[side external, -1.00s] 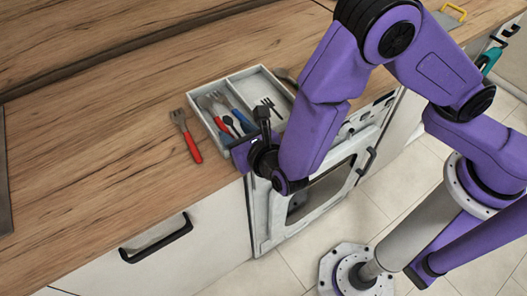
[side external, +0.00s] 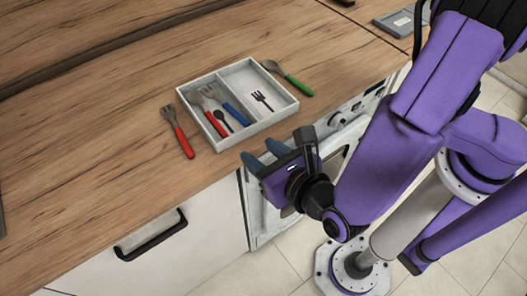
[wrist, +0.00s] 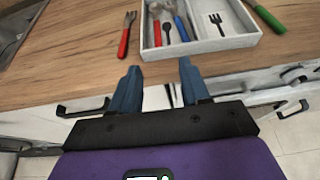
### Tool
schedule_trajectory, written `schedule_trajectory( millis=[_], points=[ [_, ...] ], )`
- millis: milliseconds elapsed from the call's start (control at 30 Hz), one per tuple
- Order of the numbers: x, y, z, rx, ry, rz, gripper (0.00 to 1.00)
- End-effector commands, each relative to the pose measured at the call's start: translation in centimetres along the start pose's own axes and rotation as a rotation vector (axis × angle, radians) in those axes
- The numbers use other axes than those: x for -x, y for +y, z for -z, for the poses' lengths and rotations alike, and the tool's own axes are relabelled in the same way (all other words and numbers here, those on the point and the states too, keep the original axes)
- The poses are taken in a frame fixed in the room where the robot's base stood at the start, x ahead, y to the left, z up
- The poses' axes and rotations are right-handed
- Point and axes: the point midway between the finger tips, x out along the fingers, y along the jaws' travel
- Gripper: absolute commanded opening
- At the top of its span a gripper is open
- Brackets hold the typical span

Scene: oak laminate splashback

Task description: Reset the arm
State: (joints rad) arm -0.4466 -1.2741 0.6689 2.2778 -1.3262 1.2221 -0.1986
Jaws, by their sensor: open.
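My gripper (side external: 262,159) is open and empty, in front of the counter edge, apart from the cutlery tray. In the wrist view its two blue-grey fingers (wrist: 158,86) stand apart with nothing between them. My purple arm reaches in from the right in the side view.
A white cutlery tray (side external: 194,126) on the wooden counter holds red- and blue-handled cutlery and a black fork (side external: 262,100). A red-handled fork (side external: 178,132) lies left of it, a green-handled utensil (side external: 288,78) behind right. Below are a drawer handle (side external: 151,235) and the oven front.

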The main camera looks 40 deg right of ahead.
Motion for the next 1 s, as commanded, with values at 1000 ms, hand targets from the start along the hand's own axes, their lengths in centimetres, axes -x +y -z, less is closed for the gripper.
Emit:
schedule_trajectory(
  millis=[1000],
  points=[
    [3.5, -23.9, -3.7, -1.132, 0.47, 0.833, 0.46]
  ],
)
